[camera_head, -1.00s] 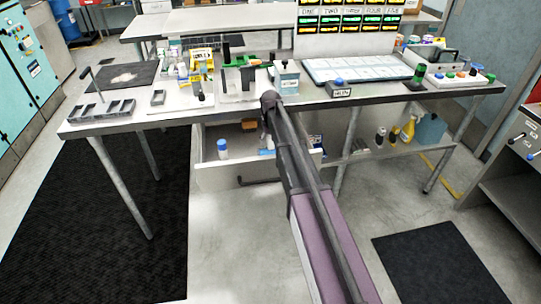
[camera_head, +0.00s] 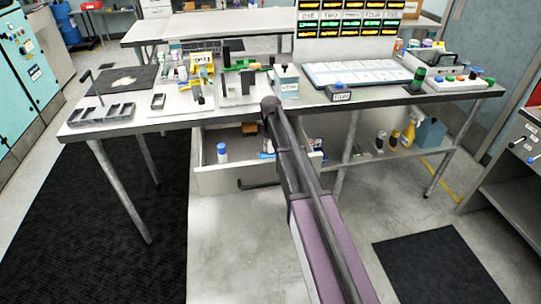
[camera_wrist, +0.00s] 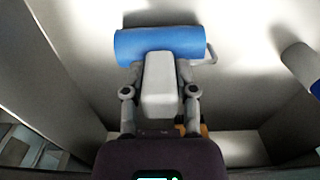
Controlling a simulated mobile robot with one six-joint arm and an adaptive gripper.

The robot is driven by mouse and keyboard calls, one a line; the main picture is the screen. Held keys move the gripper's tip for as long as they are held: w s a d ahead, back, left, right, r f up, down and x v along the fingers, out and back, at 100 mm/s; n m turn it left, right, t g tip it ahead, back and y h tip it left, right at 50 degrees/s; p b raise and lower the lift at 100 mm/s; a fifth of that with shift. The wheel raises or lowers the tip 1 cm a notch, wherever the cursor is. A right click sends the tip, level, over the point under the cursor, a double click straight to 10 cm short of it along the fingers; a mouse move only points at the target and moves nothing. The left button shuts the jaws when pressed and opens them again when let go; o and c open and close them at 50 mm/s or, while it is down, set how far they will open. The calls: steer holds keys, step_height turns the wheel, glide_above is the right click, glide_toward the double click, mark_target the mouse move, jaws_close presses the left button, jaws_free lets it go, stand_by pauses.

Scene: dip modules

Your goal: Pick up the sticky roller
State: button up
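The sticky roller, with a blue roll (camera_wrist: 160,45), a pale block-like handle (camera_wrist: 159,88) and a thin wire at its right end, is in the wrist view. It is inside an open drawer (camera_head: 260,181), among blue and white things there in the head view. My gripper (camera_wrist: 160,75) has one finger on each side of the handle, very near it. I cannot tell whether the fingers press on it. The roll lies just beyond the fingertips. In the head view my arm hides part of the drawer and the gripper itself.
A white bottle with a blue cap (camera_head: 221,153) stands in the drawer's left part. Another white and blue object (camera_wrist: 302,68) lies to the right in the wrist view. Drawer walls are close around. The table above (camera_head: 230,112) carries trays and devices.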

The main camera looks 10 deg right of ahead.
jaws_close()
step_height(320, 180, up, 10)
steer(key=p, duration=1)
stand_by(0.6)
steer(key=shift+o, duration=1.5)
jaws_free()
jaws_close()
step_height(320, 180, up, 17)
steer(key=p, duration=1.7)
steer(key=shift+s+f, duration=0.1)
steer(key=shift+f, duration=0.05)
